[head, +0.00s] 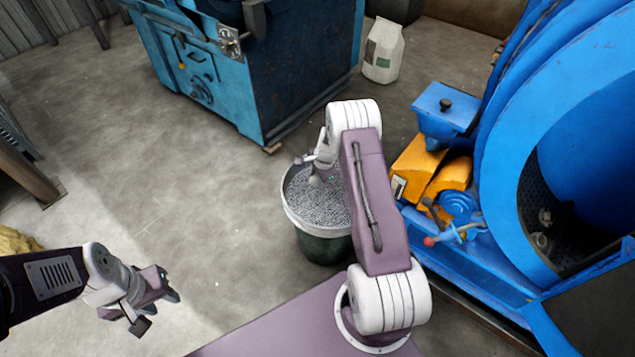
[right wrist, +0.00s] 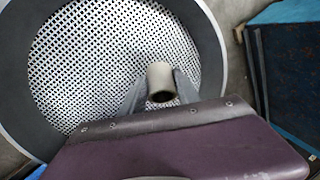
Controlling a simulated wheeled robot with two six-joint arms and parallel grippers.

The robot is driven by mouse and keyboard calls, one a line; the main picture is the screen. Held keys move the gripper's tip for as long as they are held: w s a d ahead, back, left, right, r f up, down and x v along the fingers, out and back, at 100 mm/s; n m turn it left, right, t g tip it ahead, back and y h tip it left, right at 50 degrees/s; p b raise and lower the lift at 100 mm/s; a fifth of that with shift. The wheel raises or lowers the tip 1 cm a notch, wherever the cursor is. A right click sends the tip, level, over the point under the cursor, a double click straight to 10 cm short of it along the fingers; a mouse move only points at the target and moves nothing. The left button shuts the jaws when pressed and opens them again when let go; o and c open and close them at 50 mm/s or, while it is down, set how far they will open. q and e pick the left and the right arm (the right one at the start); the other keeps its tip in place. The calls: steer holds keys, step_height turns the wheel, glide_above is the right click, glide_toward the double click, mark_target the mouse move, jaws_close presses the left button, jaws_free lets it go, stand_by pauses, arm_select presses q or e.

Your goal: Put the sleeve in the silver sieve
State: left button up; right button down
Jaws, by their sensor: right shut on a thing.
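The silver sieve (head: 322,208) is a round pan with a perforated mesh floor. It sits on top of a dark green bucket (head: 325,247) in the head view. In the right wrist view the sieve's mesh (right wrist: 95,60) and grey rim fill the left and middle. My right gripper (right wrist: 161,88) is shut on the sleeve (right wrist: 160,76), a short beige hollow tube, and holds it over the mesh. Whether the sleeve touches the mesh I cannot tell. In the head view my right arm partly covers the sieve. My left gripper (head: 156,301) is open and empty at the lower left.
A blue drum machine (head: 560,130) with orange parts (head: 425,170) stands close on the right. A blue metal cabinet (head: 240,70) stands at the back. A white bag (head: 383,50) is on the floor behind. The concrete floor left of the bucket is clear.

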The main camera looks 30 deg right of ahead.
step_height(320, 180, down, 2)
steer(key=shift+f, duration=0.1)
steer(key=shift+r, duration=0.25)
steer(key=c, duration=0.9)
jaws_free()
steer(key=shift+f, duration=0.15)
arm_select(q)
steer(key=shift+f, duration=0.55)
